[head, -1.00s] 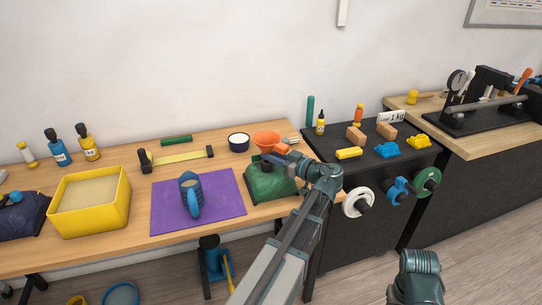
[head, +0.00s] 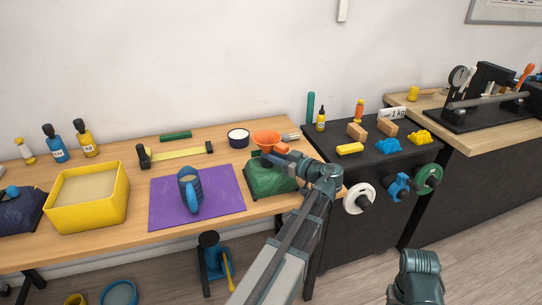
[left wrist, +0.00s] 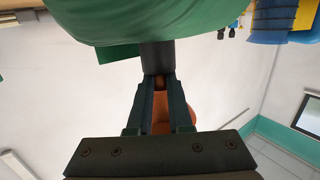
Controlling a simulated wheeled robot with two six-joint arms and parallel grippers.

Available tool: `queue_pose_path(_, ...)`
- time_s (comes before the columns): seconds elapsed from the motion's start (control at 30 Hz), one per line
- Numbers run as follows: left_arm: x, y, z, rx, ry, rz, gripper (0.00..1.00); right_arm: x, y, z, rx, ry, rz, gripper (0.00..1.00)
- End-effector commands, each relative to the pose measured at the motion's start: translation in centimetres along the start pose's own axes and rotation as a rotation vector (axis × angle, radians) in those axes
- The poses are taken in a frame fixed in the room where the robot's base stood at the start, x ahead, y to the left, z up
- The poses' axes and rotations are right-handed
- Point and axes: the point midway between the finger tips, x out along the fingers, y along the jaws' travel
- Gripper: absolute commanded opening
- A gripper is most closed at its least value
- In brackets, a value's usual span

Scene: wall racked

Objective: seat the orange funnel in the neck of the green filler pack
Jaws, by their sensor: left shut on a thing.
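The orange funnel (head: 266,138) is upright, wide mouth up, above the green filler pack (head: 268,180) at the right end of the wooden bench. My left gripper (head: 272,156) is shut on the funnel's narrow lower part, just over the pack's dark neck. In the left wrist view the picture is upside down: the green pack (left wrist: 180,18) is at the top, its dark neck (left wrist: 158,58) points down to my fingertips (left wrist: 159,82), and the orange funnel (left wrist: 182,112) shows behind the fingers. I cannot tell whether the stem is inside the neck. My right gripper is not in view.
A yellow bin (head: 88,213) is farther left. A black cabinet (head: 335,165) adjoins on the right.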

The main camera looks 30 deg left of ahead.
Motion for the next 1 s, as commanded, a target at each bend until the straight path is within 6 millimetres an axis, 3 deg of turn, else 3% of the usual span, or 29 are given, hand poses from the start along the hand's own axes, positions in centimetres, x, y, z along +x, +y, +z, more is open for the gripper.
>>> queue_pose_path(0.27,0.0,0.0,0.3,-0.001,-0.007,-0.001,0.0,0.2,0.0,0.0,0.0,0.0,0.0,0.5)
queue_pose_path(0.3,0.0,0.0,0.3,-0.001,-0.008,-0.001,0.25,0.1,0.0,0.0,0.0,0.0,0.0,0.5)
queue_pose_path(0.47,0.0,-0.1,0.3,-0.002,-0.01,-0.001,0.53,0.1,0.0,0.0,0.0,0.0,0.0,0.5)
queue_pose_path(0.87,-0.1,0.0,0.3,-0.002,-0.011,0.0,0.53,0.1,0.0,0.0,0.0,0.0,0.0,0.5)
queue_pose_path(1.0,-1.6,0.0,0.3,-0.002,-0.01,0.003,0.53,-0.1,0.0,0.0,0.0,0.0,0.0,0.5)
